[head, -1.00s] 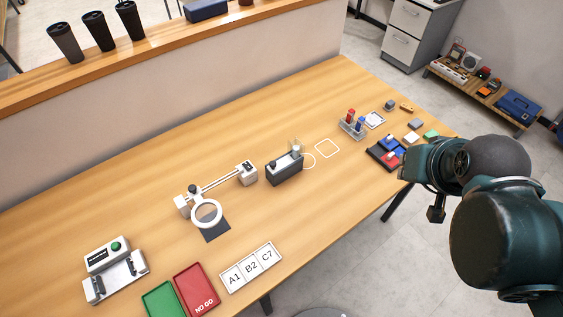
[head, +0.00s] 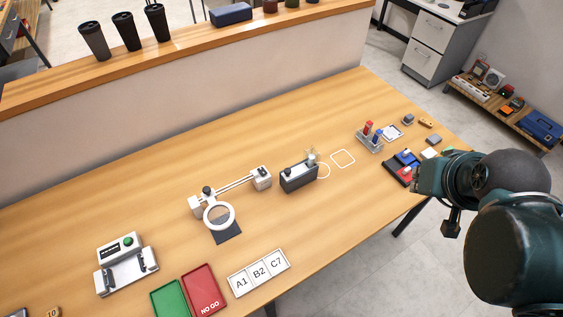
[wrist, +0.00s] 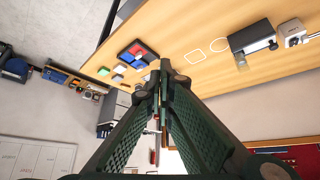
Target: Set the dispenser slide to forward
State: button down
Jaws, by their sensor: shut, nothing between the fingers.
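The dispenser (head: 298,179) looks like a dark grey box with a light top, a dark knob and a small clear part at its right end. It stands mid-table, beside a white ring outline, and also shows at the upper right of the wrist view (wrist: 252,36). I cannot tell which way its slide is set. My gripper (wrist: 160,85) is shut and empty in the wrist view, well apart from the dispenser. In the head view my arm is at the right edge of the table, and the fingertips cannot be made out.
A magnifier stand (head: 218,216) is left of the dispenser. A white square outline (head: 343,158) marks bare table. Green and red trays (head: 205,288) are at the front.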

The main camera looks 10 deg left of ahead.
jog(key=w+a+n+g+y+p, duration=0.15)
jog(key=w+a+n, duration=0.25)
jog(key=a, duration=0.4)
jog(key=w+a+n+g+y+p, duration=0.1)
jog(key=w+a+n+g+p, duration=0.15)
jog(key=w+a+n, duration=0.45)
jog(key=a+f+n+g+p, duration=0.1)
jog(key=a+f+n+p, duration=0.1)
jog(key=a, duration=0.9)
jog(key=s+a+f+n+g+y+p, duration=0.1)
jog(key=a+f+n+g+p, duration=0.1)
jog(key=a, duration=0.9)
jog(key=shift+s+f+n+p, duration=0.2)
jog(key=shift+f+n+p, duration=0.35)
jog(key=shift+f+n, duration=0.7)
jog(key=shift+a, duration=0.1)
jog(key=shift+x, duration=4.65)
jog(key=shift+f, duration=0.25)
jog(key=shift+d+f, duration=0.1)
jog(key=shift+d, duration=0.75)
jog(key=shift+d+f, duration=0.15)
jog(key=shift+d, duration=0.75)
